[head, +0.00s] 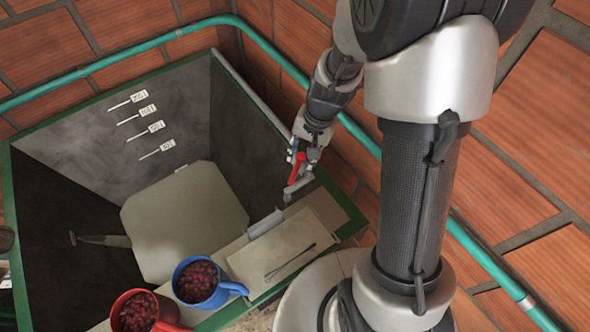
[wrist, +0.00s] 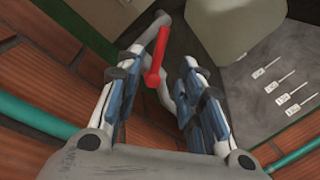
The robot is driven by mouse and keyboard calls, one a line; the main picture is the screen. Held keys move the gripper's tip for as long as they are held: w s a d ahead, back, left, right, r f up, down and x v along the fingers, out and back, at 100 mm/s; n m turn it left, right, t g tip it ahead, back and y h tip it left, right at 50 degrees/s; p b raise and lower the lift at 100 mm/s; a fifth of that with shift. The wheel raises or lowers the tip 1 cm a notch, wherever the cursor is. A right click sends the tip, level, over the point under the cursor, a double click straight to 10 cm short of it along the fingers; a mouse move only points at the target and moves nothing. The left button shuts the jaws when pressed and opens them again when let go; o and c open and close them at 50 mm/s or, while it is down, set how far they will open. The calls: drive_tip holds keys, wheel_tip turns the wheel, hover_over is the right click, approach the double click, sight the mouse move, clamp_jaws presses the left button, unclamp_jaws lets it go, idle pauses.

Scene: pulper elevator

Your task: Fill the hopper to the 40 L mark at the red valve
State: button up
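The hopper (head: 88,230) is a large dark-walled bin with a green rim in the head view. Several white level marks with tags (head: 156,150) run down its far wall; their figures are too small to read surely. I see no clear water surface in it. The red valve (head: 297,167) is at the hopper's right side on a grey pipe (head: 298,185). In the wrist view its red handle (wrist: 154,68) lies between my fingers, nearer the left one. My gripper (head: 300,155) is open around the handle, with a gap on the right finger's side (wrist: 162,58).
A blue mug (head: 219,292) and a red mug (head: 170,323), both full of dark red berries, stand by the hopper's near edge. A pale board (head: 275,254) with a thin dark rod lies right of them. A teal pipe (head: 271,48) runs along the brick walls.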

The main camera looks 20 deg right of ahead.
sight(294, 174)
drive_tip(key=f, duration=0.3)
drive_tip(key=w+a+f+b, duration=0.1)
drive_tip(key=f, duration=0.6)
drive_tip(key=shift+w+a+f, duration=0.15)
drive_tip(key=shift+a+f, duration=0.05)
drive_tip(key=shift+a, duration=0.2)
drive_tip(key=shift+c, duration=0.6)
clamp_jaws()
